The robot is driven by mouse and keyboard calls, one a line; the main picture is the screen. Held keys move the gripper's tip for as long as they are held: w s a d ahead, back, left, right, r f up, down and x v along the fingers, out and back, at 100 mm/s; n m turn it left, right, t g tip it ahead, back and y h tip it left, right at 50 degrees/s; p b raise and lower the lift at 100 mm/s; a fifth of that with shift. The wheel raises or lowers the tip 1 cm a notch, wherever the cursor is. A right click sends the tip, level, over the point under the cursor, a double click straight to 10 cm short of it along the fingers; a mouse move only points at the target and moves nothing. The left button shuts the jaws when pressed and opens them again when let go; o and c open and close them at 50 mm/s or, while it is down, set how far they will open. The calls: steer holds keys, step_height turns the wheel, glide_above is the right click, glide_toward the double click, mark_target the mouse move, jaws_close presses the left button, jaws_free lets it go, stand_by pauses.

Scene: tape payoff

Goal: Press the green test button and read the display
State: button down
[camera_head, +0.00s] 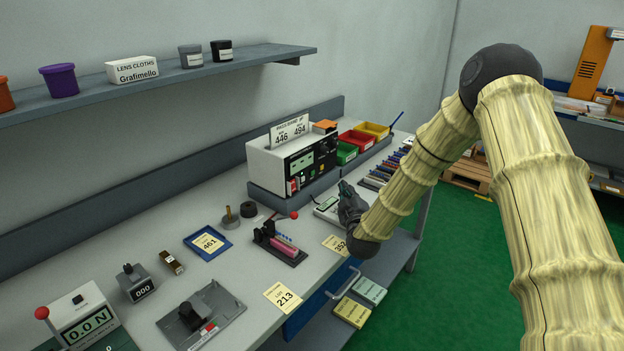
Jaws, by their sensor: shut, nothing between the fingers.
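A white tester (275,163) with a black front panel stands on a grey plinth at the back of the bench. Its greenish display (301,161) is lit, but its reading is too small to make out. Small red, white and green spots show on the panel; I cannot tell which is the green test button. A sign (289,132) on top reads "PASS BAND nF 446 494". My gripper (344,188) is shut and empty, in front of and to the right of the panel, seemingly apart from it. It partly covers a flat white device (327,207) on the bench.
A red-knobbed lever fixture (279,241) stands left of my gripper. Green (346,153), red (357,139) and yellow (374,131) bins and a rack of coloured sticks (382,172) lie to the right. A shelf (160,80) overhangs the bench's back left.

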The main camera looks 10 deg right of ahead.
mark_target(313, 173)
steer(key=shift+s+r, duration=0.2)
steer(key=shift+r, duration=0.05)
steer(key=shift+w+f, duration=0.15)
steer(key=shift+w, duration=0.05)
steer(key=shift+w+a+b, duration=0.25)
steer(key=shift+w+a, duration=0.65)
steer(key=shift+w, duration=0.25)
steer(key=shift+w+a+b, duration=0.2)
steer(key=shift+w+a, duration=0.7)
steer(key=shift+w, duration=0.2)
steer(key=shift+w+a+b, duration=0.25)
steer(key=shift+w+a, duration=0.65)
steer(key=shift+w, duration=0.25)
steer(key=shift+w+a, duration=0.1)
steer(key=shift+a, duration=0.05)
steer(key=shift+w+a, duration=0.2)
steer(key=shift+w+a, duration=0.2)
steer(key=shift+w, duration=0.1)
steer(key=shift+s+d, duration=0.1)
steer(key=shift+s, duration=0.05)
steer(key=shift+s+d, duration=0.4)
steer(key=shift+s, duration=0.1)
